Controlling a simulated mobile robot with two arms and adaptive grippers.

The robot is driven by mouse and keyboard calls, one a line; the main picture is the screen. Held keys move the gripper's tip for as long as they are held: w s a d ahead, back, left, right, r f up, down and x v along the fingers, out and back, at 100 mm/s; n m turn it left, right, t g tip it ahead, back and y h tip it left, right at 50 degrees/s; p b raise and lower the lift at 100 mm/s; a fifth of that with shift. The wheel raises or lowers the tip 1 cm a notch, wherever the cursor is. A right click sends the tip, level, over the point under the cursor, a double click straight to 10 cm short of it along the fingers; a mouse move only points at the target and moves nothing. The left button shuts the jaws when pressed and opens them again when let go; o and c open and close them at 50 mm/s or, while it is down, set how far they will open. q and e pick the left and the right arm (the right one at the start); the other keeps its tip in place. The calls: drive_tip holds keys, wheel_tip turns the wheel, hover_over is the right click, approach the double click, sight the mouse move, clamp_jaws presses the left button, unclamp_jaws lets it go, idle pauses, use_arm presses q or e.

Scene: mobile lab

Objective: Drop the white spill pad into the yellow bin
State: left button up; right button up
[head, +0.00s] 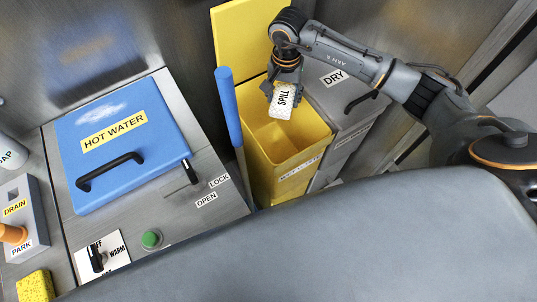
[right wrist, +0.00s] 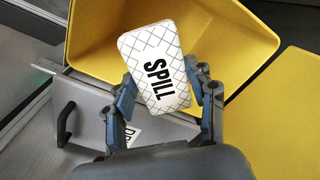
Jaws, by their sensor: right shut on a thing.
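The white spill pad (head: 283,101), marked SPILL, is held in my right gripper (head: 283,88). In the right wrist view the pad (right wrist: 157,65) sits between the two fingers of the gripper (right wrist: 163,97), which are shut on its sides. The yellow bin (head: 285,158) stands open, with its yellow lid (head: 240,38) raised behind. In the head view the pad overlaps the far part of the bin's opening. In the right wrist view the bin (right wrist: 245,40) opens behind the pad. How high the pad is above the rim I cannot tell. My left gripper is not in view.
A grey box marked DRY (head: 350,98) with a dark handle stands right of the bin. A blue pole (head: 229,105) rises at the bin's left. A blue HOT WATER lid (head: 125,150) lies on the steel counter. A yellow sponge (head: 36,286) is at the lower left.

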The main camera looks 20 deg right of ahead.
wheel_tip(320, 180, down, 5)
drive_tip(key=shift+d+f+b, duration=0.1)
drive_tip(key=shift+b, duration=0.95)
drive_tip(key=o, duration=1.2)
wheel_tip(320, 180, up, 12)
drive_tip(key=shift+r, duration=0.1)
